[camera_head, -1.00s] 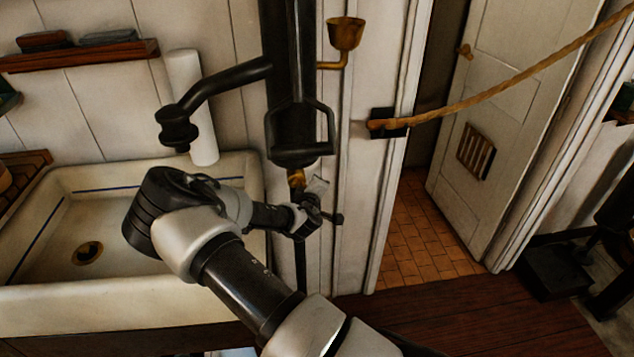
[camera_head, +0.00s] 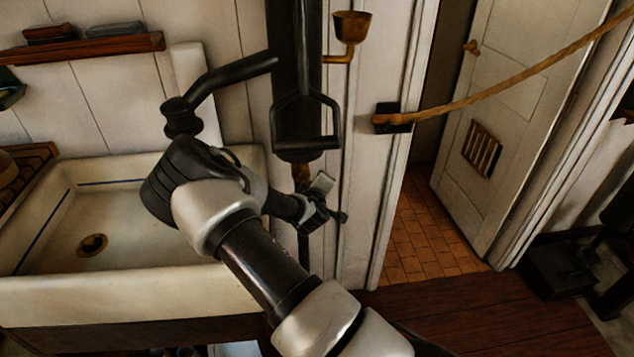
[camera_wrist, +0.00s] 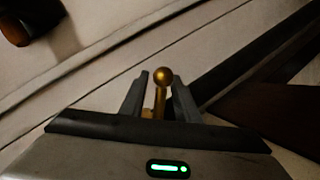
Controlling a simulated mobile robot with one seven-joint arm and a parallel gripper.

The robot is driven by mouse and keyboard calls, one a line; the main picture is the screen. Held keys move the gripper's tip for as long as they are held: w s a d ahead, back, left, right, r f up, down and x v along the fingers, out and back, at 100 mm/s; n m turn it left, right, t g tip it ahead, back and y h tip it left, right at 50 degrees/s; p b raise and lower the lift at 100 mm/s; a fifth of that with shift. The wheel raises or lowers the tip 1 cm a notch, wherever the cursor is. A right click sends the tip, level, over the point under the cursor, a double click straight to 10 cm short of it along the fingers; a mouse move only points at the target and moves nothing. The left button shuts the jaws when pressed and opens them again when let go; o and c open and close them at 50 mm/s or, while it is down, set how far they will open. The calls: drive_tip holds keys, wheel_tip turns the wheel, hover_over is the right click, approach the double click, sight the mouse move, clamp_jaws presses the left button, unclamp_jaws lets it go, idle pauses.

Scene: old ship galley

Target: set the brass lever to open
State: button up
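The brass lever (camera_wrist: 161,92) shows in the wrist view as a short stem with a round ball end. It stands between the two fingers of my gripper (camera_wrist: 160,92), with narrow gaps beside the stem, so the fingers look open around it. In the head view my gripper (camera_head: 318,206) is just below the black pump-like column (camera_head: 297,110), right of the sink. A bit of brass (camera_head: 301,172) shows under that column. The rest of the lever there is hidden behind my gripper, and its setting cannot be read.
A white sink (camera_head: 120,296) lies to the left, under a black curved handle (camera_head: 225,80). A brass cup (camera_head: 351,27) is fixed on the column's right. A rope (camera_head: 500,88) crosses the doorway from a black wall bracket (camera_head: 390,118). A white door (camera_head: 500,130) stands open behind it.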

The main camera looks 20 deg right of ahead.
drive_tip(key=v, duration=1.7)
drive_tip(key=shift+s+r, duration=0.2)
drive_tip(key=shift+r, duration=0.05)
